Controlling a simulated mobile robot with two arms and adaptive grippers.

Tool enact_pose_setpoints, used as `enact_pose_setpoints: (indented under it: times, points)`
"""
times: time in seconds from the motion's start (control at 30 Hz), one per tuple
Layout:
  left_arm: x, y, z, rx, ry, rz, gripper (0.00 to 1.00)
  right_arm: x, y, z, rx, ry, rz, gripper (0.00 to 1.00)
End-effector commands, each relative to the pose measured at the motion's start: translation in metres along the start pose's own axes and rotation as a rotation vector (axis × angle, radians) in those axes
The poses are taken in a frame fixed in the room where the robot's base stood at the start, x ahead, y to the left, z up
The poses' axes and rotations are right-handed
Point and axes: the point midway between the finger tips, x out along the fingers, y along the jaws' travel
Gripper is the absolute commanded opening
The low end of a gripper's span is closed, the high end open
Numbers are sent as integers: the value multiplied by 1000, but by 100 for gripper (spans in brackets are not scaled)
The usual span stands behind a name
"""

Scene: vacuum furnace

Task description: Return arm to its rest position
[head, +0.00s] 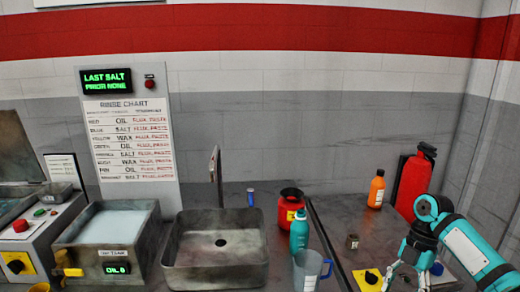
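My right arm, teal and black, comes in from the right edge. Its gripper (405,278) points down over the right end of the dark counter, with its fingers apart and nothing seen between them. The fingertips are close to the bottom edge of the view. My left gripper and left arm are not in view.
Further left are a clear jug (308,268), teal bottle (299,232), red-yellow can (291,211), sink (180,274) and tank (150,259).

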Motion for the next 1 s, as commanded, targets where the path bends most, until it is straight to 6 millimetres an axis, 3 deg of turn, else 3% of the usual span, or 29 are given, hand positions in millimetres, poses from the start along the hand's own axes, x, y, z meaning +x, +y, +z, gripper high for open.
enact_pose_setpoints:
  times: [0.17, 0.37, 0.5, 0.63, 0.8, 1.0]
  points:
    - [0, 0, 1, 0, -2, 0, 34, 50, 6, -16, 69, -39, -26, 62]
    - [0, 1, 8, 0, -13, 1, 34, 125, 8, -48, 205, -96, -16, 62]
    - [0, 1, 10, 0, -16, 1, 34, 191, 1, -91, 379, -124, 53, 62]
    - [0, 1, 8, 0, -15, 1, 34, 240, -18, -137, 638, -110, 178, 62]
    - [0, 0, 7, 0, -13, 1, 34, 262, -54, -177, 1026, -57, 351, 62]
    - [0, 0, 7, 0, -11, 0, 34, 260, -90, -191, 1353, -12, 485, 62]
